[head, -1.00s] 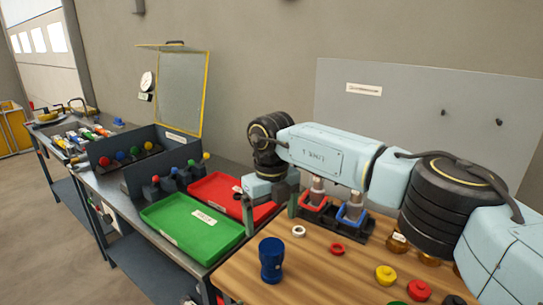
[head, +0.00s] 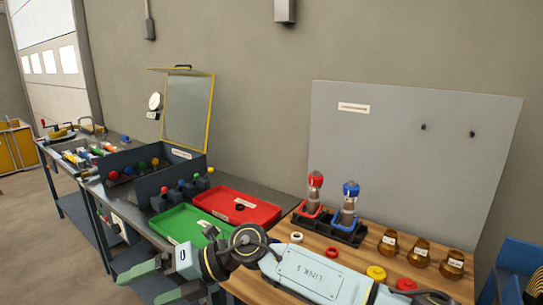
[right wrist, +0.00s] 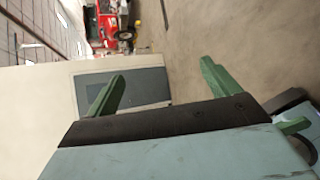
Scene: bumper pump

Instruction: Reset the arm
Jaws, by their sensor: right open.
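My right arm reaches across the bottom of the head view. Its open, empty gripper (head: 140,286) points left, in front of the metal bench and apart from the objects there. In the right wrist view the two green fingers of this gripper (right wrist: 162,70) stand wide apart with nothing between them, floor and a pale wall beyond. My left gripper does not show in the head view. A green piece at the right edge of the right wrist view is too cut off to identify.
The wooden table (head: 325,252) holds a red-topped pump (head: 315,190) and a blue-topped pump (head: 349,203) in a dark stand, and brass cups (head: 420,252). A green tray (head: 180,222) and a red tray (head: 262,207) lie left, near my forearm.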

